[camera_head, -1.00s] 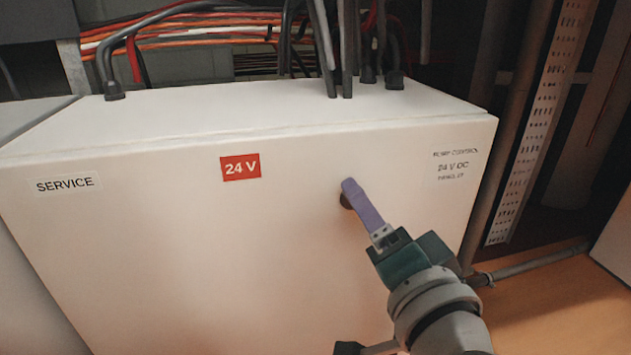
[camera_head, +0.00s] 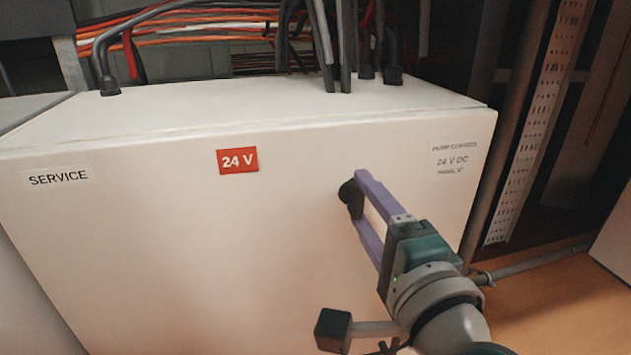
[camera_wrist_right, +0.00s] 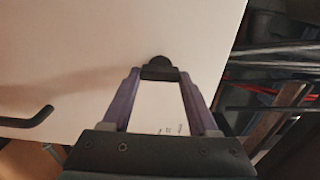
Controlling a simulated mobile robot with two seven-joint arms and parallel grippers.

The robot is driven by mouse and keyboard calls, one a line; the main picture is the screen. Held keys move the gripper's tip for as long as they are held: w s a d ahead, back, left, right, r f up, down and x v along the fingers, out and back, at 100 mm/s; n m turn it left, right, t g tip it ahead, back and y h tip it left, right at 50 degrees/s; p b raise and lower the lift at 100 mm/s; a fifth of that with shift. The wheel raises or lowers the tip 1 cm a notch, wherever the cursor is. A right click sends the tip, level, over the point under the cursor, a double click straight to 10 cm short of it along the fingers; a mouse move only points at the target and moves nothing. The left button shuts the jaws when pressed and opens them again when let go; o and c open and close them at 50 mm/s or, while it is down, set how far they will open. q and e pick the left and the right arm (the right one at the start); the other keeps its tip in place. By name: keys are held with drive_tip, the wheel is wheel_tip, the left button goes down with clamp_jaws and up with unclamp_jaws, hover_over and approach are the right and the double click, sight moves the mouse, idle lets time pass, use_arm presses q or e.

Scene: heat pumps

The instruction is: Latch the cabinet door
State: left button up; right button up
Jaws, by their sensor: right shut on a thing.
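The white cabinet door (camera_head: 200,240) fills most of the head view and looks closed flush with the box. Its small black latch (camera_head: 349,194) sits right of the middle, and also shows in the wrist view (camera_wrist_right: 159,62). My right gripper (camera_head: 358,200) has its two purple fingers shut on the latch, one on each side. In the wrist view the fingertips (camera_wrist_right: 160,74) clasp the dark latch grip against the white door. The fingers partly hide the latch. My left gripper is not in view.
Black cables (camera_head: 340,50) enter the cabinet's top, with orange and red wires (camera_head: 190,38) behind. A perforated metal strip (camera_head: 530,140) and pipes stand at the right. In the wrist view, a dark bent rod (camera_wrist_right: 28,119) shows at the left.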

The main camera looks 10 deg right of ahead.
idle(0.3)
drive_tip(key=o, duration=1.4)
drive_tip(key=s+p, duration=0.1)
drive_tip(key=s, duration=0.9)
drive_tip(key=shift+d+p, duration=0.15)
drive_tip(key=shift+p, duration=0.2)
drive_tip(key=shift+r, duration=0.1)
